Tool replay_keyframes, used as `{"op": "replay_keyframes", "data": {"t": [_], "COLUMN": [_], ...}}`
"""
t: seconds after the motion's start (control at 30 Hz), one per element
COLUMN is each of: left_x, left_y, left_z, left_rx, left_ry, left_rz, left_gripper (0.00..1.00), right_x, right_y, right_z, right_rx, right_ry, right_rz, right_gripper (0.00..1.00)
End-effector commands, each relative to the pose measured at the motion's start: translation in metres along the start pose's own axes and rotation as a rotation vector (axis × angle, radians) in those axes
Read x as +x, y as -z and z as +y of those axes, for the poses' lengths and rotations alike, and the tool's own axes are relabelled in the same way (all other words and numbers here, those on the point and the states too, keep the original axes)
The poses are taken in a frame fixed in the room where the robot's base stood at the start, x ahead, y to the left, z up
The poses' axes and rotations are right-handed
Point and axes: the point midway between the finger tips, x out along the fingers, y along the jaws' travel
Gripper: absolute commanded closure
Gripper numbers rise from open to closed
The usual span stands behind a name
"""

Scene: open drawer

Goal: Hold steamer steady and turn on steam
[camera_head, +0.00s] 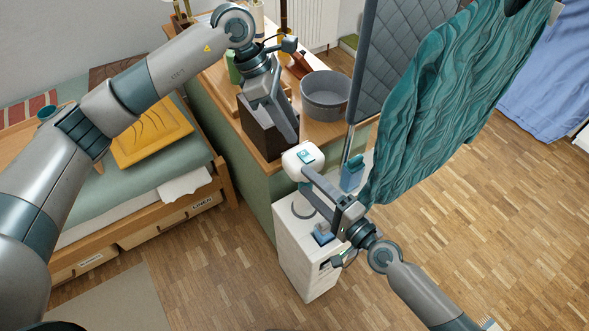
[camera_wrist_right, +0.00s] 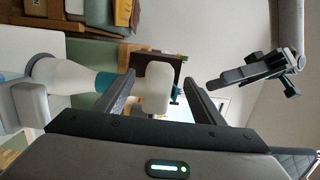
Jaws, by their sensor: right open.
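The white steamer head (camera_head: 299,158) with a teal button on top stands above a white base unit (camera_head: 304,262) on the floor, beside the dresser. My right gripper (camera_head: 310,182) is open just in front of and below the head. In the right wrist view the white head (camera_wrist_right: 155,88) shows between the two fingers (camera_wrist_right: 163,98); whether they touch it cannot be told.
A teal wavy-patterned garment (camera_head: 450,100) hangs right of the steamer, before a grey quilted board (camera_head: 395,50). A dark box (camera_head: 262,130) and grey bowl (camera_head: 327,92) stand on the dresser (camera_head: 240,165). Wooden floor lies clear at right.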

Motion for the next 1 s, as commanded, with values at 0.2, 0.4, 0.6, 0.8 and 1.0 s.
{"op": "replay_keyframes", "data": {"t": [0.2, 0.4, 0.6, 0.8, 1.0], "left_x": [0.000, 0.000, 0.000, 0.000, 0.000], "left_y": [0.000, 0.000, 0.000, 0.000, 0.000], "left_z": [0.000, 0.000, 0.000, 0.000, 0.000], "left_rx": [0.000, 0.000, 0.000, 0.000, 0.000], "left_ry": [0.000, 0.000, 0.000, 0.000, 0.000], "left_rz": [0.000, 0.000, 0.000, 0.000, 0.000], "left_gripper": [0.69, 0.69, 0.69, 0.69, 0.69], "right_x": [0.032, 0.054, 0.064, 0.065, 0.065], "right_y": [0.000, 0.000, 0.000, 0.000, 0.000], "right_z": [-0.001, 0.000, 0.000, 0.000, 0.000], "right_rx": [0.003, 0.001, 0.000, 0.000, 0.000], "right_ry": [0.002, 0.000, -0.001, -0.001, -0.001], "right_rz": [0.001, 0.001, 0.000, -0.001, 0.000], "right_gripper": [0.38, 0.38, 0.38, 0.38, 0.61]}}
